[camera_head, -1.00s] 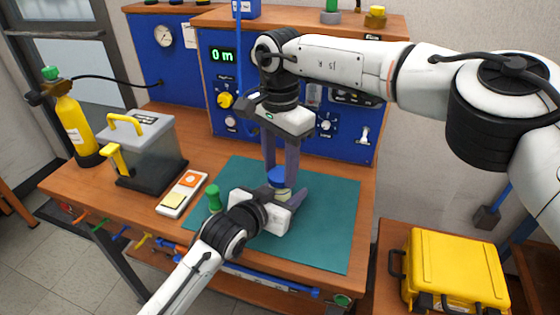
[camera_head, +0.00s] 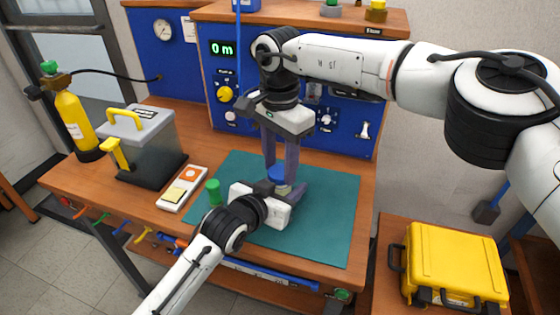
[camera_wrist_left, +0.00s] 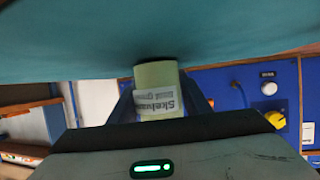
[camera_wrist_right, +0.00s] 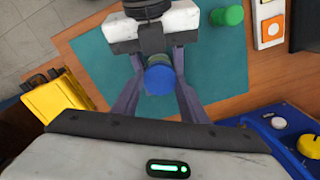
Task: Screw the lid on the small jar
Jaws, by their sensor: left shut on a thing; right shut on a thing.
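The small jar is pale green with a white printed label, seen in the left wrist view (camera_wrist_left: 158,88). My left gripper (camera_head: 284,193) is shut on the jar low over the mat, coming from the side. The blue lid (camera_head: 277,174) is on top of the jar, between the fingers of my right gripper (camera_head: 281,171), which points down and is shut on it. The round blue top of the lid fills the gap between the fingers in the right wrist view (camera_wrist_right: 160,80). The fingers hide most of the jar in the head view. I cannot tell how tightly the lid sits.
A green mat (camera_head: 325,220) covers the bench front. A green-capped item (camera_head: 213,192) stands left of my left gripper, near a white box with coloured pads (camera_head: 182,188). A grey case (camera_head: 145,145) is farther left, a blue panel (camera_head: 225,85) behind, a yellow case (camera_head: 455,265) at right.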

